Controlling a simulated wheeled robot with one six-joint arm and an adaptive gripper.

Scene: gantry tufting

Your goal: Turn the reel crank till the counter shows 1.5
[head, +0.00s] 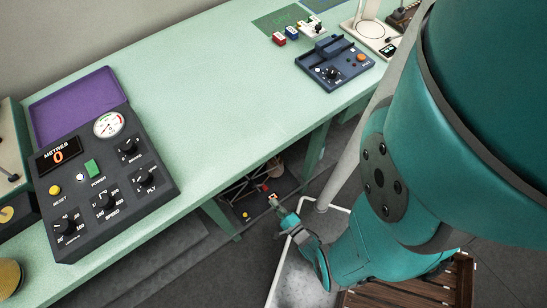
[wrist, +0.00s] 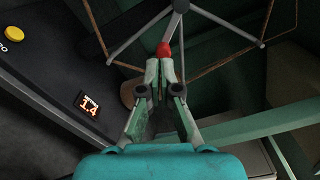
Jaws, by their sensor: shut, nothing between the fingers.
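In the wrist view, the small dark counter (wrist: 88,104) shows 1.4 in orange digits. The reel (wrist: 180,6) has grey spokes spreading from a hub, with brown cord between their ends. A red knob (wrist: 163,48), seemingly the crank's handle, sits just beyond my fingertips. My gripper (wrist: 160,64) is shut and empty, its tips at or very close to the knob; I cannot tell whether they touch it. In the head view my gripper (head: 275,202) reaches low beside the bench, by the reel (head: 262,183), which is small and partly hidden under the bench top.
The green bench (head: 205,75) carries a dark console (head: 105,180) whose METRES display (head: 58,156) reads 0, and a blue device (head: 335,63). A yellow button (wrist: 14,33) is on the dark panel near the counter. A green beam (wrist: 255,128) crosses right of my gripper.

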